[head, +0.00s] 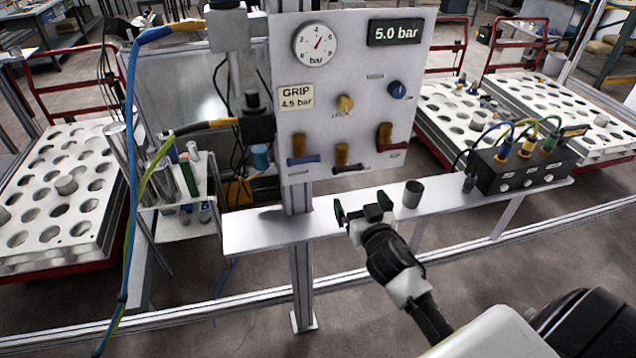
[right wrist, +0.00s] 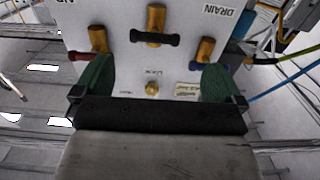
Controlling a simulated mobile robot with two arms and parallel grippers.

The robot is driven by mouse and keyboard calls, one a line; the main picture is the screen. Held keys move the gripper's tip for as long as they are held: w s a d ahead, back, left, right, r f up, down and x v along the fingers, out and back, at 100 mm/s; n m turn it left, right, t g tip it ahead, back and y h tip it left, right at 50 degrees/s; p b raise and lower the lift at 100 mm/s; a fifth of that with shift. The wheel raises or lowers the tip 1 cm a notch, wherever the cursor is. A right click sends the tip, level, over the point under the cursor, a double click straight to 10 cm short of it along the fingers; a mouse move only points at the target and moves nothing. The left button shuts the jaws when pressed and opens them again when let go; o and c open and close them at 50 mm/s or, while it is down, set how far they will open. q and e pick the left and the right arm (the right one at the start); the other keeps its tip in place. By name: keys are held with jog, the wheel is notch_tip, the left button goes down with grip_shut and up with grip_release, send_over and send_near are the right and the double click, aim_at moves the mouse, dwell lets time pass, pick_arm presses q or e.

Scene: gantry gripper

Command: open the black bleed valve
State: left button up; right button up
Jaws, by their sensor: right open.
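The bleed valve has a black lever (head: 350,169) on a brass body (head: 341,153). It is the middle of three valves along the panel's lower edge, and its lever lies roughly level. My right gripper (head: 362,207) is open and empty, below and to the right of the black lever in the head view and apart from it. In the right wrist view, which shows the panel turned over, the black lever (right wrist: 155,40) lies above the gap between the green fingertips (right wrist: 157,80). My left gripper is not in view.
A blue-lever valve (head: 303,159) and a red-lever valve (head: 391,147) flank the black one. The panel also has a gauge (head: 315,43), a yellow knob (head: 345,103) and a blue knob (head: 397,90). A grey cup (head: 413,193) and black connector box (head: 523,165) stand on the shelf (head: 265,230).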

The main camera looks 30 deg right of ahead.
aim_at(349, 170)
jog(key=x, duration=0.3)
jog(key=r+p+x, duration=0.1)
jog(key=x, duration=0.3)
jog(key=p+x, duration=0.1)
jog(key=x, duration=0.2)
jog(key=shift+w+d+r, duration=0.15)
jog(key=shift+d+r, duration=0.15)
jog(key=shift+w+d+f, duration=0.1)
jog(key=shift+w+d, duration=0.05)
jog(key=shift+w, duration=0.2)
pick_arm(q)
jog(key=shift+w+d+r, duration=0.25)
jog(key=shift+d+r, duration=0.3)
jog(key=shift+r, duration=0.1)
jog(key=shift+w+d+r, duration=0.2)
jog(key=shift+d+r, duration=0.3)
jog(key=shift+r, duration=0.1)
pick_arm(e)
jog(key=shift+c, duration=0.2)
jog(key=c, duration=0.5)
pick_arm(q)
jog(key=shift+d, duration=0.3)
